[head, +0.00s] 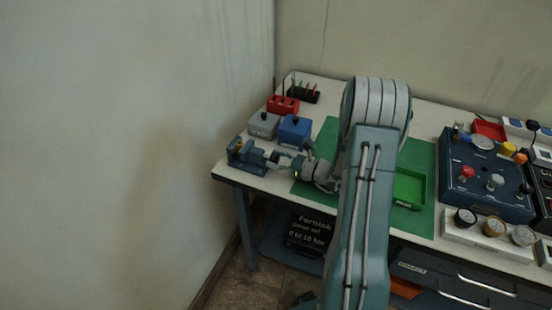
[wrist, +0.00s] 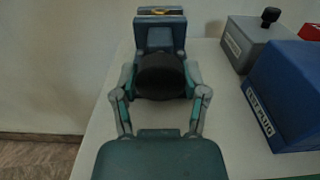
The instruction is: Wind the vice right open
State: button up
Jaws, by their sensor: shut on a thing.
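The blue-grey vice (head: 246,154) stands at the left front corner of the bench. In the wrist view the vice (wrist: 160,38) is straight ahead, with a small brass-coloured piece (wrist: 160,11) at its top. My gripper (head: 276,159) reaches it from the right in the head view. In the wrist view my gripper (wrist: 160,80) has its two fingers on either side of a dark round knob (wrist: 160,70) at the vice's near end, shut on it. The fingers hide the knob's sides, and the gap between the jaws is hard to judge.
A blue box (head: 295,130) and a grey box (head: 264,125) stand close behind the vice. A red rack (head: 283,105) is further back. A green mat (head: 420,160) with a green tray (head: 409,188) lies right of my arm. The bench's front edge is near.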

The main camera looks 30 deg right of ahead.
jog(key=n, duration=0.5)
jog(key=shift+n, duration=0.3)
jog(key=n, duration=0.4)
jog(key=shift+a+n, duration=0.1)
jog(key=shift+n, duration=0.3)
jog(key=o, duration=1.1)
jog(key=shift+a, duration=0.1)
jog(key=shift+o, duration=0.2)
jog(key=shift+f, duration=0.1)
jog(key=v, duration=0.7)
jog(key=shift+s+d, duration=0.15)
jog(key=shift+d, duration=0.1)
